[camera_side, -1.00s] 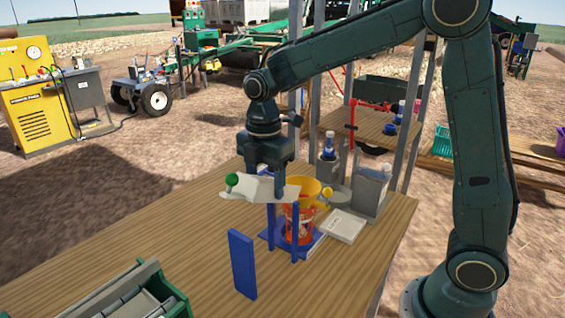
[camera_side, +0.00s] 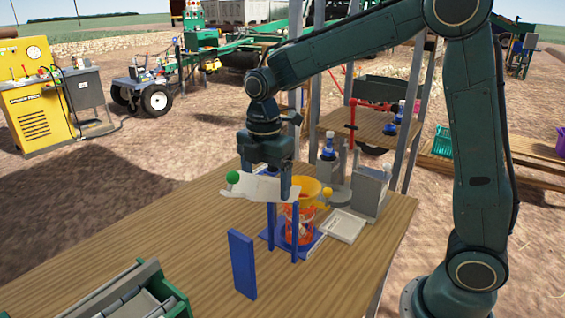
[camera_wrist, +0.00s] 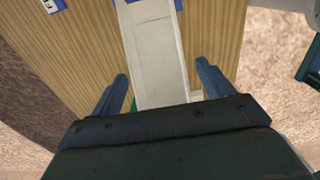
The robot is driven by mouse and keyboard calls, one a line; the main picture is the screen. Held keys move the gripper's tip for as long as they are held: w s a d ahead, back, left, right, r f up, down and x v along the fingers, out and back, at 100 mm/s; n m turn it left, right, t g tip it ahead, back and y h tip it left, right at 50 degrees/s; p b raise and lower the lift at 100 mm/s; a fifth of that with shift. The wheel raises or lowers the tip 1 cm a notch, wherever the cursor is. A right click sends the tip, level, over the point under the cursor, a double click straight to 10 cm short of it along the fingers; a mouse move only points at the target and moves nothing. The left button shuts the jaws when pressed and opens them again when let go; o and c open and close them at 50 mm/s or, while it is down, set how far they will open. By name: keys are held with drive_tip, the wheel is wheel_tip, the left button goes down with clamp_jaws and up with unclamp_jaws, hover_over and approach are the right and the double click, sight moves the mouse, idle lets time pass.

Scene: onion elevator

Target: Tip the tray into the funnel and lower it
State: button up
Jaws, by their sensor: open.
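The pale tray (camera_side: 258,190) with a green ball knob (camera_side: 233,177) at its left end lies across the top of the blue posts (camera_side: 271,228), beside the yellow funnel (camera_side: 309,188). The funnel sits above an orange-red container (camera_side: 304,228). My gripper (camera_side: 268,178) points down over the tray, with its fingers open. In the wrist view the tray (camera_wrist: 154,50) runs between the two spread fingers, with a gap on each side. The green knob is mostly hidden there by my gripper body.
A blue upright panel (camera_side: 242,265) stands in front of the posts. A grey box (camera_side: 370,190) and a flat pale tray-like piece (camera_side: 344,226) stand to the right of the funnel. The table's left part is clear.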

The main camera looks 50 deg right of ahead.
drive_tip(key=shift+r, duration=2.95)
drive_tip(key=s+d+m+t, duration=0.1)
drive_tip(key=s+m+t, duration=0.1)
drive_tip(key=s+m, duration=0.7)
drive_tip(key=s+d+r+m+t, duration=0.1)
drive_tip(key=s+d+m+t, duration=0.1)
drive_tip(key=s+m, duration=0.7)
drive_tip(key=shift+s+t, duration=0.8)
drive_tip(key=shift+s, duration=1.3)
